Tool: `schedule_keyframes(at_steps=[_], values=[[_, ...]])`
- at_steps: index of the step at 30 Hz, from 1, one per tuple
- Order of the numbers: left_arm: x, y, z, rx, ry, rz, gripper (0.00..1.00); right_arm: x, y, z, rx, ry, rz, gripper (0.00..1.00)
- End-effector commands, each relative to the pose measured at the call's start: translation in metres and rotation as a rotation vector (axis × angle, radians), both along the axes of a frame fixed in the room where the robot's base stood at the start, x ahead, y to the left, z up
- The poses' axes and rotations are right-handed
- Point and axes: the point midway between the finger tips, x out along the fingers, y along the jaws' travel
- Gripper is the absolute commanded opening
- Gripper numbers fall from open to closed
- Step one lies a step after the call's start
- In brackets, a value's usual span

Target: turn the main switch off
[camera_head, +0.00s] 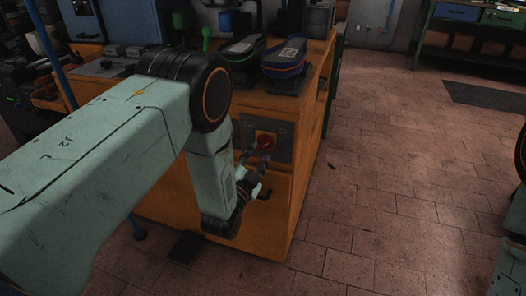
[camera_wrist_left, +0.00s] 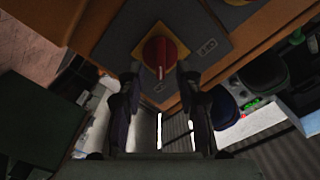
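The main switch is a red rotary knob (camera_head: 264,142) on a yellow plate, set in a grey panel (camera_head: 283,146) on the front of the orange machine (camera_head: 300,185). In the left wrist view the red knob (camera_wrist_left: 159,53) shows near the top centre, with its grip bar roughly upright in the picture. My left gripper (camera_head: 258,160) is just in front of the panel, close to the knob. In the left wrist view my left gripper (camera_wrist_left: 160,78) is open, one finger on each side below the knob. I cannot tell whether a fingertip touches it. My right gripper is not in view.
Two shoe-like forms, one dark with green trim (camera_head: 243,50) and one with purple trim (camera_head: 286,58), stand on top of the machine. The tiled floor (camera_head: 400,190) to the right is mostly clear.

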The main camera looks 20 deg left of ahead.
Motion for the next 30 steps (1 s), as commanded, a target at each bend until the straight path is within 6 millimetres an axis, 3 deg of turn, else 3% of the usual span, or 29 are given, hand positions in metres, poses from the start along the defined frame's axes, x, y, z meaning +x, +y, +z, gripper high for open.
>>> schedule_keyframes(at_steps=[7, 18, 30], values=[[0.030, -0.002, -0.001, -0.001, -0.002, 0.001, 0.35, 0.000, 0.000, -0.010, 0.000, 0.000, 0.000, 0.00], [0.036, -0.005, 0.000, -0.001, 0.001, 0.001, 0.35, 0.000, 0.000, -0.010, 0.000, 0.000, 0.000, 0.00], [0.036, -0.005, 0.000, -0.001, 0.001, 0.000, 0.01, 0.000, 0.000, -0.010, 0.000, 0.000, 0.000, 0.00]])
